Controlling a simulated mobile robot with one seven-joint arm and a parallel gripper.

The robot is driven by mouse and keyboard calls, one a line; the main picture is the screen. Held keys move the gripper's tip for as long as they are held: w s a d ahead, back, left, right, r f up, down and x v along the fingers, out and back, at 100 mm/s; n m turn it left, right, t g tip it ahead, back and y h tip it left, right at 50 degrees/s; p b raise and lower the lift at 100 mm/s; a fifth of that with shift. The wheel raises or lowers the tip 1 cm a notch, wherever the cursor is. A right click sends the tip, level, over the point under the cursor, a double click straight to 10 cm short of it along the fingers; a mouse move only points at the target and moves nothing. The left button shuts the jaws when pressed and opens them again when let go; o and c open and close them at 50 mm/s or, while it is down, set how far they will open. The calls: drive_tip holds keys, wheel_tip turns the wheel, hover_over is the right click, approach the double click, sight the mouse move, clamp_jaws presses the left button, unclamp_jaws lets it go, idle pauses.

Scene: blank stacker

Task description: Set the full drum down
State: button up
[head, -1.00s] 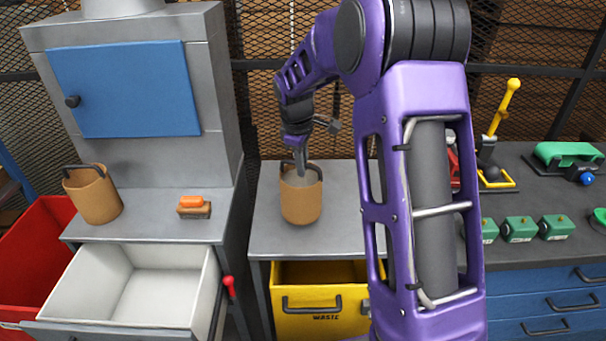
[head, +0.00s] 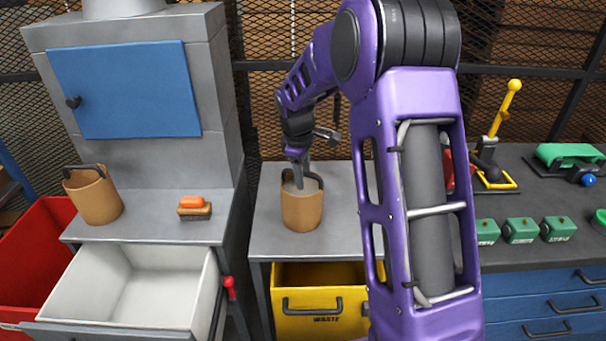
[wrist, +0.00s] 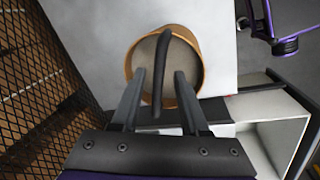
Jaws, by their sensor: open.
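A tan drum (head: 302,210) with a dark arched handle stands upright on the grey table (head: 270,238) in the middle. In the wrist view the drum (wrist: 192,78) is filled almost to its rim with grey material. My gripper (head: 300,183) is at the top of the drum. Its fingers (wrist: 158,75) are spread apart on either side of the dark handle (wrist: 161,60), with a gap showing on each side. A second tan drum (head: 93,196) with a dark handle stands on the left grey bench.
An orange-topped brush (head: 194,207) lies on the left bench. An open white drawer (head: 135,290) and a yellow waste bin (head: 320,311) are below. Several green blocks (head: 520,230) and a yellow lever (head: 505,108) are on the right bench. The table around the drum is clear.

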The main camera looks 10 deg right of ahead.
wheel_tip(320, 180, up, 12)
drive_tip(key=s+a+p, duration=0.1)
drive_tip(key=s, duration=0.1)
drive_tip(key=shift+a, duration=0.15)
